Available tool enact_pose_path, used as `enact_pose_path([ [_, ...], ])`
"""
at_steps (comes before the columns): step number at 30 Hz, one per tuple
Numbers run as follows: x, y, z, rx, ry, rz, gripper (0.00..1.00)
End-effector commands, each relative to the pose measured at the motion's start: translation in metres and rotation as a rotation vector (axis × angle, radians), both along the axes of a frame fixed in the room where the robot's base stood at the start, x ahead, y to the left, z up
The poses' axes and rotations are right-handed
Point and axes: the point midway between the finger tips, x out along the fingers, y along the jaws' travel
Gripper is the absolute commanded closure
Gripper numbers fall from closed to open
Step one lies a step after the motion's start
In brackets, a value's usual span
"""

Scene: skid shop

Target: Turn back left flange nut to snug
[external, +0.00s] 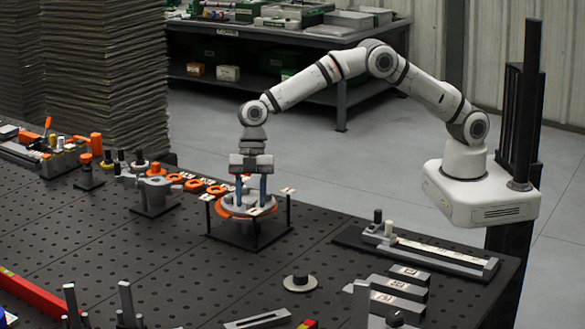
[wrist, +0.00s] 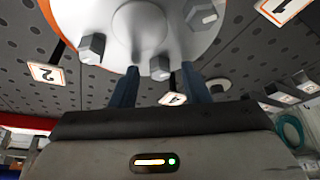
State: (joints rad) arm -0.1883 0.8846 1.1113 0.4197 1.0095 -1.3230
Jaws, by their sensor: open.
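The flange (external: 228,210) is a round plate with an orange rim on a dark stand with thin posts. In the wrist view the flange (wrist: 160,25) fills the top, grey with an orange edge, and carries several hex nuts. One hex nut (wrist: 160,68) shows between the two blue fingers of my gripper (wrist: 160,76). Other nuts (wrist: 91,47) show left of it and at upper right (wrist: 200,15). In the external view my gripper (external: 251,200) points down at the flange, its fingers apart. I cannot tell which nut is the back left one, or whether the fingers touch a nut.
Numbered tags (wrist: 46,73) stand around the flange. Orange rings (external: 194,185) and a grey fixture (external: 155,192) lie to the left on the perforated table (external: 120,250). A slotted rail (external: 440,255) and grey blocks (external: 400,285) lie to the right. A round disc (external: 299,283) lies in front.

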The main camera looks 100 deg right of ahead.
Motion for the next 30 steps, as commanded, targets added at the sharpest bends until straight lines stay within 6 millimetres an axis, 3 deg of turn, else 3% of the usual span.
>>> enact_pose_path([
  [6, 0.0, 0.0002, -0.0005, 0.0, 0.0, 0.0, 0.58],
  [21, 0.0001, 0.0, 0.0, 0.0, -0.001, 0.0, 0.99],
  [30, -0.0002, 0.0, -0.0013, 0.0, -0.001, -0.024, 1.0],
])
